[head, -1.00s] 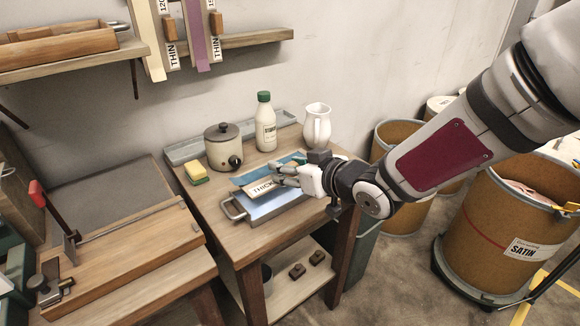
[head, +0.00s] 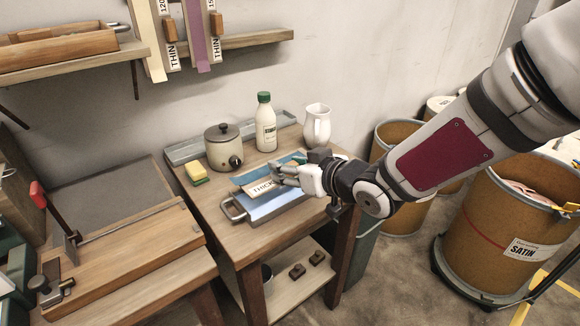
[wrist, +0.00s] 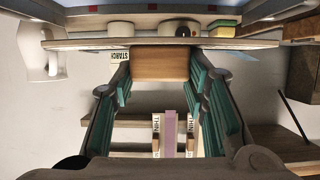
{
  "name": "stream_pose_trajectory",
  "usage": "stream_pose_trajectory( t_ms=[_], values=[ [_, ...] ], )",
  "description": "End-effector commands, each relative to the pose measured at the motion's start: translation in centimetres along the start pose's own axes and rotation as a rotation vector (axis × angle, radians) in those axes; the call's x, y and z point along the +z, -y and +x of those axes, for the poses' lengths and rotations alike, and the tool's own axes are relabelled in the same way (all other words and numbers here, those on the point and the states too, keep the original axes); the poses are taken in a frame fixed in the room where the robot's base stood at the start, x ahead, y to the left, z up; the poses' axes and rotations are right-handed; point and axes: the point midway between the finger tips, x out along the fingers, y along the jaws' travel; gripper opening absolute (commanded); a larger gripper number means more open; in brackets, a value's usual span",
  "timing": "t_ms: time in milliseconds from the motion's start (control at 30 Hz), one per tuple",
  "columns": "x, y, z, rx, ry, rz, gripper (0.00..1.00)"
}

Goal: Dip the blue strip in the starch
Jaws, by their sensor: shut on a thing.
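My gripper (head: 285,176) is shut on a wooden block (head: 250,191) with a THICK label, low over the metal tray (head: 234,211) on the small table. The block also shows between the teal finger pads in the wrist view (wrist: 160,64). Blue strip material (head: 270,204) lies below and in front of the block, within the tray's outline. More blue shows behind the fingers. The block and fingers hide part of the strip, and I cannot tell whether it touches liquid. A white bottle (head: 265,131) with a green cap stands behind; a STARCH label shows in the wrist view (wrist: 120,57).
A lidded pot (head: 222,151), a yellow-green sponge (head: 195,173) and a white jug (head: 317,126) stand around the tray. A wooden workbench (head: 130,245) is at left. Brown drums (head: 505,220) stand at right. The table's front left corner is clear.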

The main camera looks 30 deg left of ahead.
Motion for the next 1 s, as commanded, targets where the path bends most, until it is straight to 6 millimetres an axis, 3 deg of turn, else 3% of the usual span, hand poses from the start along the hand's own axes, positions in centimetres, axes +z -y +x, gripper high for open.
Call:
stream_pose_trajectory(
  t_ms=[600,1000],
  values=[
    [-4.2,0.1,-1.8,0.000,-0.002,0.000,0.11],
    [-4.4,0.0,-1.8,0.000,-0.001,0.000,0.11]
  ],
)
